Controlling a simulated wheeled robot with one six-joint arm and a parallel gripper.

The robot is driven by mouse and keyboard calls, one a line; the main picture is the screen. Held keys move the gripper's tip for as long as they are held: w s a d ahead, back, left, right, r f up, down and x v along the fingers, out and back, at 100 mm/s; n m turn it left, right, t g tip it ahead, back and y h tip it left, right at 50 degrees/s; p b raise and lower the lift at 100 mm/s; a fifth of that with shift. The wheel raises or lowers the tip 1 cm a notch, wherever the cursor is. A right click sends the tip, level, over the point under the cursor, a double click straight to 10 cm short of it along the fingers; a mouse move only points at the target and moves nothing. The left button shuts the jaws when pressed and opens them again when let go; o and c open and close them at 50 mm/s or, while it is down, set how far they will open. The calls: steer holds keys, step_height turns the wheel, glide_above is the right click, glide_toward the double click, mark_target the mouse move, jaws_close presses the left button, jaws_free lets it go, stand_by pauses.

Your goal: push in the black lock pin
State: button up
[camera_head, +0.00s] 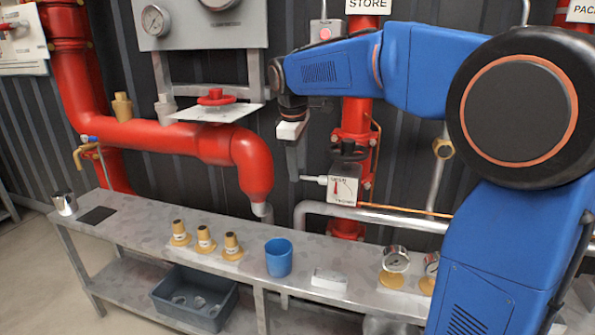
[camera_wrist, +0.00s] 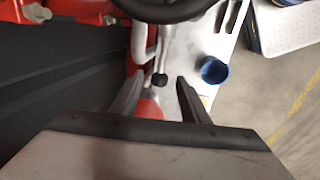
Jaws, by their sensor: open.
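The black lock pin knob (camera_wrist: 160,80) sits at the end of a pale rod in the wrist view, between the two fingers. My gripper (camera_head: 294,177) points down at the rod's left end. In the wrist view its fingers are apart, with a gap on both sides of the knob. I cannot tell how far the knob is below the fingertips.
A black handwheel (camera_head: 348,150) on the red vertical pipe is close to my gripper, and it also fills the top of the wrist view. A bench (camera_head: 150,225) below carries a blue cup (camera_head: 279,258), several brass fittings and gauges. A large red pipe (camera_head: 150,135) runs left.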

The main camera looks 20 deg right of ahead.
steer(key=shift+w+d+f, duration=0.1)
steer(key=shift+w+f, duration=0.05)
steer(key=shift+f, duration=0.8)
jaws_close()
steer(key=shift+s+d, duration=0.45)
steer(key=shift+d, duration=0.25)
steer(key=shift+s+d, duration=0.45)
steer(key=shift+d, duration=0.25)
jaws_free()
steer(key=shift+d, duration=0.1)
steer(key=shift+r, duration=0.1)
step_height(320, 180, up, 17)
steer(key=s+a, duration=0.2)
steer(key=s, duration=0.1)
